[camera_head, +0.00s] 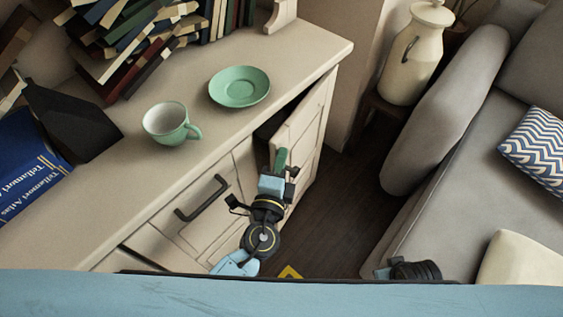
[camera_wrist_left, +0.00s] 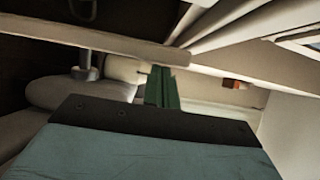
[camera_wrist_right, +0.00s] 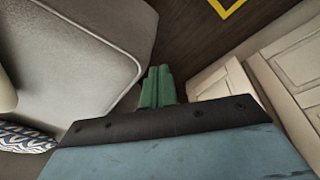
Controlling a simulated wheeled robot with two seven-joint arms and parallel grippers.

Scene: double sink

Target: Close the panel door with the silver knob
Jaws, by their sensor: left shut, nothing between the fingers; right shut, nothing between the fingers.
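The panel door (camera_head: 309,118) stands ajar at the right end of the cream cabinet, with a dark gap behind its top edge. I cannot make out the silver knob for certain in any view. My left gripper (camera_head: 281,158) has its green fingers shut and empty, close to the door's free edge; I cannot tell whether it touches. My right gripper (camera_wrist_right: 158,85) is shut and empty over the floor between the sofa and the cabinet.
A green cup (camera_head: 170,123) and a green saucer (camera_head: 239,86) stand on the cabinet top. A drawer with a dark handle (camera_head: 202,198) is left of my left arm. A grey sofa (camera_head: 442,120) is on the right. Dark floor (camera_head: 345,195) lies open between.

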